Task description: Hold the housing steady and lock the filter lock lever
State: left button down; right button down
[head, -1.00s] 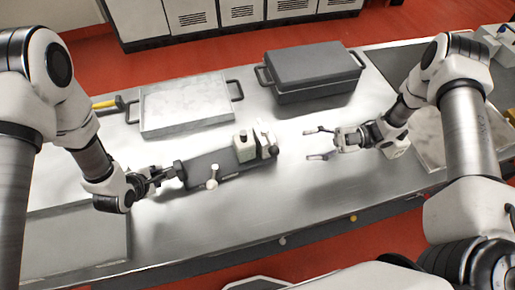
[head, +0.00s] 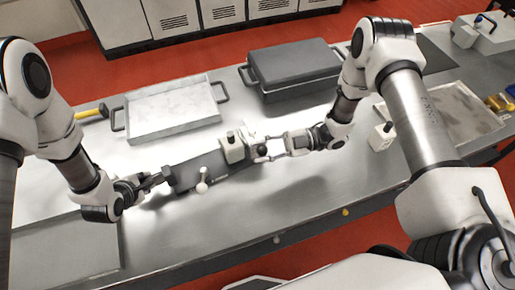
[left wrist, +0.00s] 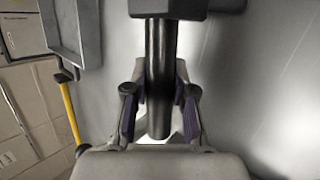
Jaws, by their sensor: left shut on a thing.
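The dark grey housing (head: 200,172) lies on the steel table, with a white block (head: 232,149) at its right end and a white knobbed piece (head: 202,181) on its near side. A dark knob (head: 262,150) shows beside the white block; I cannot tell which part is the filter lock lever. My left gripper (head: 158,181) is shut on the housing's black handle, which also shows between the purple finger pads in the left wrist view (left wrist: 159,75). My right gripper (head: 271,147) is open at the housing's right end, its fingers around or beside the dark knob; contact is unclear.
A grey tray (head: 150,133) and a dark lidded case (head: 292,92) stand behind the housing. A yellow-handled hammer (head: 90,113) lies at the left. A small white block (head: 381,136) stands near my right arm.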

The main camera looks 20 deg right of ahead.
jog(key=shift+d+n+g, duration=0.15)
jog(key=shift+n+g, duration=0.15)
jog(key=shift+w+d+n+g+h, duration=0.25)
jog(key=shift+d+n+g+h, duration=0.2)
jog(key=shift+d+n+g, duration=0.95)
jog(key=shift+w+d+n+g+h, duration=0.15)
jog(key=shift+w+n+g+h, duration=0.5)
jog(key=shift+g, duration=1.5)
jog(key=shift+s+d+n+g+h, duration=0.1)
jog(key=shift+d+n+g+h, duration=0.2)
jog(key=shift+d+n+g, duration=0.9)
jog(key=shift+a+n+g, duration=0.25)
jog(key=shift+a+g, duration=0.15)
jog(key=shift+g, duration=0.25)
jog(key=c, duration=0.8)
grip_release()
